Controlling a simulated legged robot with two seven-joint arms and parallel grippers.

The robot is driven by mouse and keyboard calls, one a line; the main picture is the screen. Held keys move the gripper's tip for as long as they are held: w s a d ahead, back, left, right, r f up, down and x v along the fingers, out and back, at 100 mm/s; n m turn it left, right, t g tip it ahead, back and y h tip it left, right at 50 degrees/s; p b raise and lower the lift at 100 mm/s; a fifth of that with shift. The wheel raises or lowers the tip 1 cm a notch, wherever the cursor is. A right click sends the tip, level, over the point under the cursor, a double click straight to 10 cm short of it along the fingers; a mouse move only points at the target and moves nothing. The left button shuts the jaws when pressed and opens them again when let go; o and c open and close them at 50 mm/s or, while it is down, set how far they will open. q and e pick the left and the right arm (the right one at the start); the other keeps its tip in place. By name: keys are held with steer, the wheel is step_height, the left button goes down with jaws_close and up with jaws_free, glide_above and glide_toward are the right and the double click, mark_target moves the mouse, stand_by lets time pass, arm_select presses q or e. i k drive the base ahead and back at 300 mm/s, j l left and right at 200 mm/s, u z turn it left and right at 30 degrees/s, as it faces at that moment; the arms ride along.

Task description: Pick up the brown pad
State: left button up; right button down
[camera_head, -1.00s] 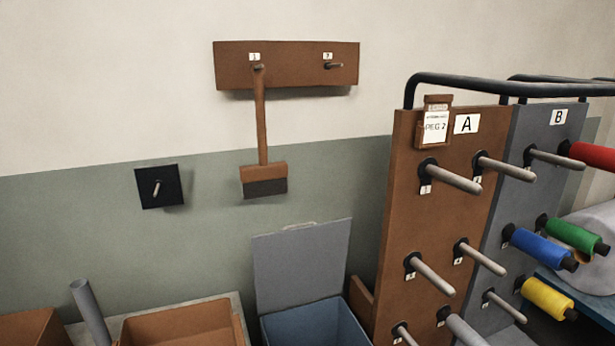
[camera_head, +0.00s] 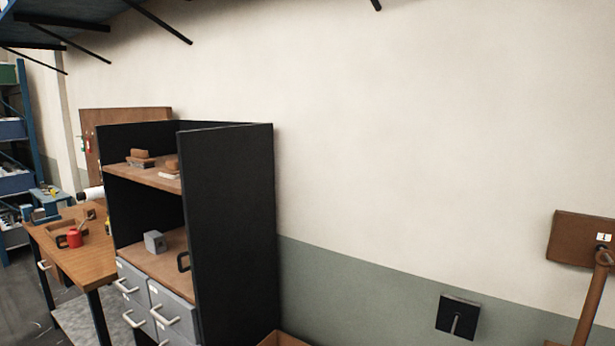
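No object in the head view can be told for certain as the brown pad. On the upper shelf (camera_head: 150,180) of a black-sided cabinet lie two small brown items. One brown item (camera_head: 140,153) rests on a dark, grey-edged piece. The other brown item (camera_head: 171,163) lies on something white and is partly hidden by the cabinet's black side panel. Both are small and far off. Neither of my grippers is in view.
The cabinet (camera_head: 232,220) has a grey block (camera_head: 155,241) on its lower shelf and grey drawers (camera_head: 172,305) below. A wooden workbench (camera_head: 85,262) with a red can (camera_head: 74,237) stands left.

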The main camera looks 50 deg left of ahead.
mark_target(172, 171)
steer(key=u, duration=2.45)
